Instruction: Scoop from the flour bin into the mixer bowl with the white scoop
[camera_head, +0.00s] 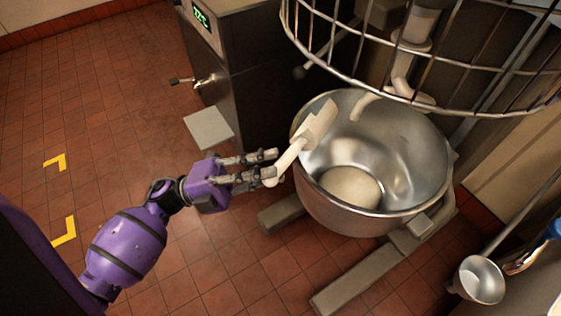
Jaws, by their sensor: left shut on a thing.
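My left gripper (268,166) is shut on the handle of the white scoop (317,124), left of the mixer bowl. The scoop's head reaches up and right over the bowl's left rim. I cannot tell whether anything lies in the scoop. The mixer bowl (414,160) is a large shiny metal bowl, open at the top, with a pale round patch (352,187) at its bottom. I see no flour bin in this view. My right gripper is not in view.
A wire guard (350,78) and a pale mixer hook (366,104) hang above the bowl. A dark metal machine (262,75) with a green display stands behind. A metal ladle (480,279) is at lower right. Mixer legs (345,291) stand on the tiled floor, which is clear at left.

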